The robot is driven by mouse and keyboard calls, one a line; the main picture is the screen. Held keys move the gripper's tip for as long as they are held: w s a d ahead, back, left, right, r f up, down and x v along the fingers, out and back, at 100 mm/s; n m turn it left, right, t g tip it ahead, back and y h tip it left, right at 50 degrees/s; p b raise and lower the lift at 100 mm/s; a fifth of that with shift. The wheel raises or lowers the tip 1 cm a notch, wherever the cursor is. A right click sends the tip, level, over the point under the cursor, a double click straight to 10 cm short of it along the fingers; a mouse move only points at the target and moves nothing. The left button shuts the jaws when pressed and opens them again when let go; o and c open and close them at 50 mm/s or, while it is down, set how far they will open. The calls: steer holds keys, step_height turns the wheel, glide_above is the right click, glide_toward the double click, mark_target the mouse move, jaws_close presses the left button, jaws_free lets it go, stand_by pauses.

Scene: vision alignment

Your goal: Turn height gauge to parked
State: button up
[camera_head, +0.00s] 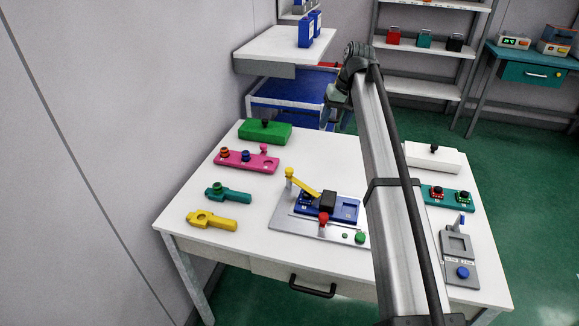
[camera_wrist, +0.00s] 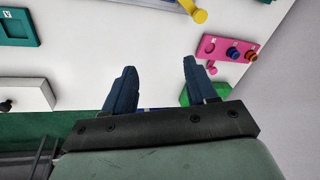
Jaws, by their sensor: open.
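The likely height gauge is a yellow post with a slanting yellow arm (camera_head: 305,186) on a grey base plate (camera_head: 283,218), at the table's middle. Its arm reaches from the post toward a black block (camera_head: 328,201) on a blue plate (camera_head: 346,211). No label confirms which part is the gauge. In the wrist view a yellow round end and bar (camera_wrist: 199,16) show at the top edge, cut off. My gripper (camera_wrist: 160,66) is open and empty, its two dark fingers apart. It hangs over the table's far side, away from the yellow arm; my arm covers the plate's right part.
A red knob (camera_head: 323,218) and green button (camera_head: 360,238) sit at the plate's front. A pink tray (camera_head: 233,159), green box (camera_head: 265,131), teal tool (camera_head: 232,195) and yellow tool (camera_head: 211,221) lie left. A white box (camera_head: 432,158) and grey device (camera_head: 457,247) stand right.

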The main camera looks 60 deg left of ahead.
steer(key=n+t+h, duration=0.2)
glide_above(289, 169)
step_height(289, 169, down, 3)
step_height(289, 169, down, 14)
steer(key=shift+d, duration=0.1)
jaws_close()
stand_by(0.6)
